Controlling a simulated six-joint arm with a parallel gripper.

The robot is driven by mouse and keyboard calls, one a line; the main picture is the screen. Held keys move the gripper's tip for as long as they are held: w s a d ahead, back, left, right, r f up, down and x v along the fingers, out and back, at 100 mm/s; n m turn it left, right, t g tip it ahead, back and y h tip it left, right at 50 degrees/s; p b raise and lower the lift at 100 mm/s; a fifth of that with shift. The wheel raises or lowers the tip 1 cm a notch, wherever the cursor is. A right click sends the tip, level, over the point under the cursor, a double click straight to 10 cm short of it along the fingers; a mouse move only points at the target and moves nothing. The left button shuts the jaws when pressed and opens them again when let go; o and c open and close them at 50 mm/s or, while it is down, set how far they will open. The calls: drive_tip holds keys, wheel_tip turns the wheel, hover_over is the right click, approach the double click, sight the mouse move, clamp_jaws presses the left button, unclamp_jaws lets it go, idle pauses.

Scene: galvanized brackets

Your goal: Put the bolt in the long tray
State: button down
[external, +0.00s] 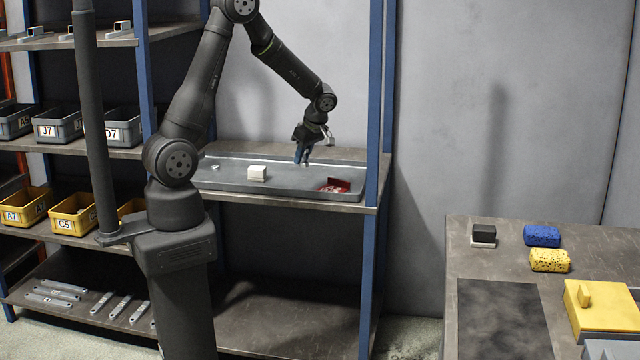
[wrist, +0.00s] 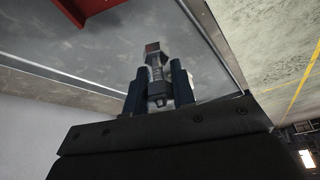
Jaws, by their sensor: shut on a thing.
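My gripper (external: 303,154) is over the right half of the long grey tray (external: 225,184), which lies on a shelf. In the wrist view my gripper (wrist: 158,84) is shut on the bolt (wrist: 156,74), a slim metallic piece with a brownish end pointing away from me. The tray (wrist: 105,48) fills the view beyond it. In the external view the bolt is too small to make out at the fingers. I cannot tell whether it touches the tray floor.
A blue post (external: 375,100) stands at the shelf's right front. A table (external: 460,232) at right carries sponges and a yellow box.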

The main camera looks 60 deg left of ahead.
drive_tip(key=s+a+r+n+g+h, duration=0.1)
drive_tip(key=a+n, duration=0.2)
drive_tip(key=a, duration=0.6)
drive_tip(key=s+a+r+n+g, duration=0.1)
drive_tip(key=s+a+r+n, duration=0.1)
drive_tip(key=a, duration=0.6)
drive_tip(key=a+f, duration=0.2)
drive_tip(key=a, duration=0.1)
drive_tip(key=s+a+f, duration=0.1)
drive_tip(key=a+f, duration=0.1)
drive_tip(key=a, duration=0.2)
drive_tip(key=s+a+f, duration=0.1)
drive_tip(key=a+f, duration=0.2)
drive_tip(key=a, duration=0.1)
drive_tip(key=shift+s+a+f, duration=0.1)
drive_tip(key=shift+a, duration=0.1)
drive_tip(key=shift+f, duration=2)
drive_tip(key=shift+f, duration=0.1)
drive_tip(key=c, duration=1.2)
unclamp_jaws()
